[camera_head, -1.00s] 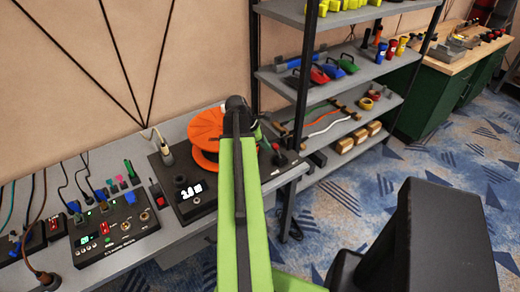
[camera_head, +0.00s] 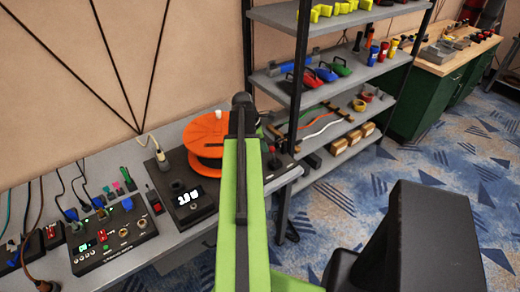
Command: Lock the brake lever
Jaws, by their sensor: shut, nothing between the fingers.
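A black reel unit with an orange spool (camera_head: 205,131) and a lit white display (camera_head: 187,196) sits on the grey bench, left of my green arm. A short lever with a red knob (camera_head: 272,149) stands on a black base right of my arm. It looks like the brake lever, but I cannot tell whether it is locked. My arm reaches up the middle of the view to a black joint beside the spool and covers part of the unit. My gripper fingers do not show; they are hidden behind the arm or out of view.
A control box (camera_head: 115,238) with switches and cables stands at the bench's left. A grey shelf rack (camera_head: 290,92) with tools and tape rolls rises just right of the lever. A wooden-topped green cabinet (camera_head: 420,105) stands farther right. Blue patterned carpet lies open at right.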

